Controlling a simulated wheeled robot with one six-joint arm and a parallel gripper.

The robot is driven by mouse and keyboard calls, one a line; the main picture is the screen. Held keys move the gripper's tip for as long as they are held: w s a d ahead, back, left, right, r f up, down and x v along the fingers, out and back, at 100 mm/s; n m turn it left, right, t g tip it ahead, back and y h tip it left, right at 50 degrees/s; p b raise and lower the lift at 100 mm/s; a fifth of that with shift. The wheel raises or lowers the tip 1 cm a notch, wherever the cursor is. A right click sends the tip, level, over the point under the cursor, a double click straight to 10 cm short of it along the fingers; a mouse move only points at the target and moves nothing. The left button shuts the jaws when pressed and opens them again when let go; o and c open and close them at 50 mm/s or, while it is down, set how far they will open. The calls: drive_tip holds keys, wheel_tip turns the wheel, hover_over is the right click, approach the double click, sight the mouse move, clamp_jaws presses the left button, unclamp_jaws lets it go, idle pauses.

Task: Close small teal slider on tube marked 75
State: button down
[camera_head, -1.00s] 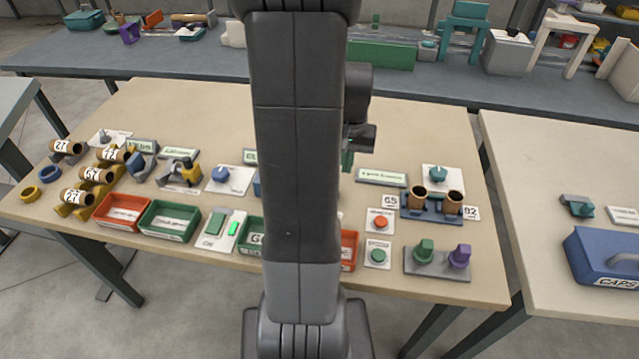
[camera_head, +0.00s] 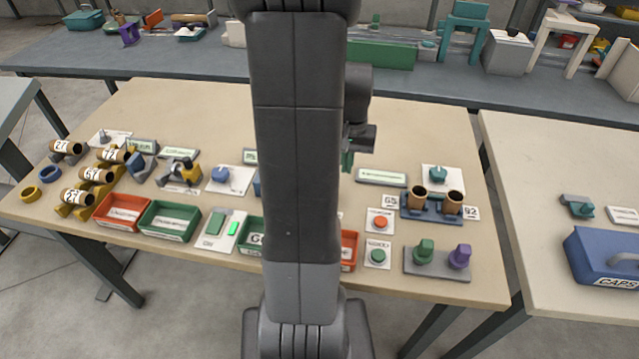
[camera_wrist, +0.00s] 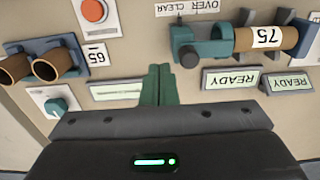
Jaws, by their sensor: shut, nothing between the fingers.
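I cannot tell whether the slider touches the tube. In the head view my gripper (camera_head: 347,160) shows only partly beside my arm, which hides the tube and slider.
READY signs (camera_wrist: 230,78) stand in front of the tube in the wrist view. A red button (camera_wrist: 94,11) and a blue rack with two brown tubes (camera_wrist: 72,50) are at left. A teal knob (camera_wrist: 56,106) sits on a white plate. Bare tabletop (camera_head: 400,130) shows right of my arm.

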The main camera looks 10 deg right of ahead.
drive_tip(key=shift+f, duration=0.15)
drive_tip(key=shift+f+b, duration=1.7)
drive_tip(key=shift+f, duration=0.5)
drive_tip(key=shift+w+a, duration=0.3)
drive_tip(key=shift+a, duration=0.65)
drive_tip(key=shift+w+a, duration=0.25)
drive_tip(key=shift+a, duration=0.65)
drive_tip(key=shift+s+d, duration=0.1)
drive_tip(key=shift+d, duration=0.15)
idle(0.5)
drive_tip(key=shift+s+d, duration=0.1)
drive_tip(key=shift+d, duration=0.2)
drive_tip(key=shift+r, duration=0.2)
wheel_tip(320, 180, up, 7)
drive_tip(key=p, duration=0.6)
drive_tip(key=shift+f, duration=0.1)
